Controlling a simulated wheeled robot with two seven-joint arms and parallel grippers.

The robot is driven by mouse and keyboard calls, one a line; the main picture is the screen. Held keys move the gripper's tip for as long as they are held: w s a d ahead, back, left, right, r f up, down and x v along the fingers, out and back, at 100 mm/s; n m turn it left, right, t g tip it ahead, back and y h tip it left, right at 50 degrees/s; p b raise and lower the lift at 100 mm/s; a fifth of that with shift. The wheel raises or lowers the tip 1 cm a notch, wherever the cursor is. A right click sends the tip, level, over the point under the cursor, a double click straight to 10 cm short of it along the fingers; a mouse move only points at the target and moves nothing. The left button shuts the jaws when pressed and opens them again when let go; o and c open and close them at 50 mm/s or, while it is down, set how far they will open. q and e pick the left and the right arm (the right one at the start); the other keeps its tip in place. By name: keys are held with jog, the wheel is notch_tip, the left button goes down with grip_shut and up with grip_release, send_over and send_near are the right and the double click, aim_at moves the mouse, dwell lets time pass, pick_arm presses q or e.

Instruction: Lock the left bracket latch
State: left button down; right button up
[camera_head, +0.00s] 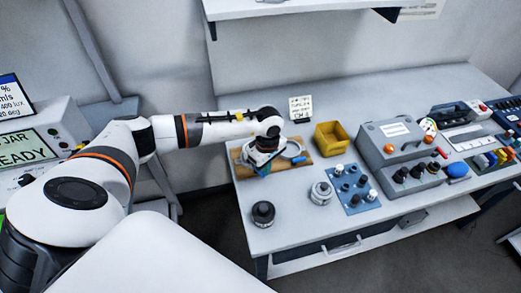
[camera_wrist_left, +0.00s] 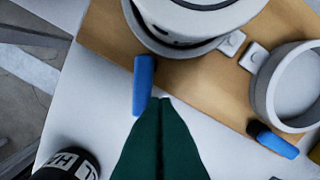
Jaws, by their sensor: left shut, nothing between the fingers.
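A wooden board (camera_head: 302,167) on the table carries two round brackets, and it fills much of the left wrist view (camera_wrist_left: 215,85). The left bracket (camera_wrist_left: 150,40) encloses a round white and dark body (camera_wrist_left: 200,18). Its blue latch handle (camera_wrist_left: 143,85) points toward the bottom of the left wrist view. The right bracket (camera_wrist_left: 258,95) is a grey ring with its own blue handle (camera_wrist_left: 272,138). My left gripper (camera_head: 262,157) is over the board; its green fingers (camera_wrist_left: 162,102) are shut and empty, tips just beside the left blue handle. I cannot tell whether they touch it.
A black cylinder (camera_head: 263,213) stands in front of the board, and a silver round part (camera_head: 321,193) is to its right. A yellow bin (camera_head: 331,138), a blue mat (camera_head: 350,205) with several knobs, and a grey box (camera_head: 390,145) stand farther right.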

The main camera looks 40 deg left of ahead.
pick_arm(q)
jog(key=shift+s, duration=0.4)
notch_tip(320, 180, up, 6)
jog(key=p, duration=0.3)
jog(key=shift+w+d, duration=0.2)
jog(key=shift+w, duration=0.05)
dwell(0.4)
dwell(0.4)
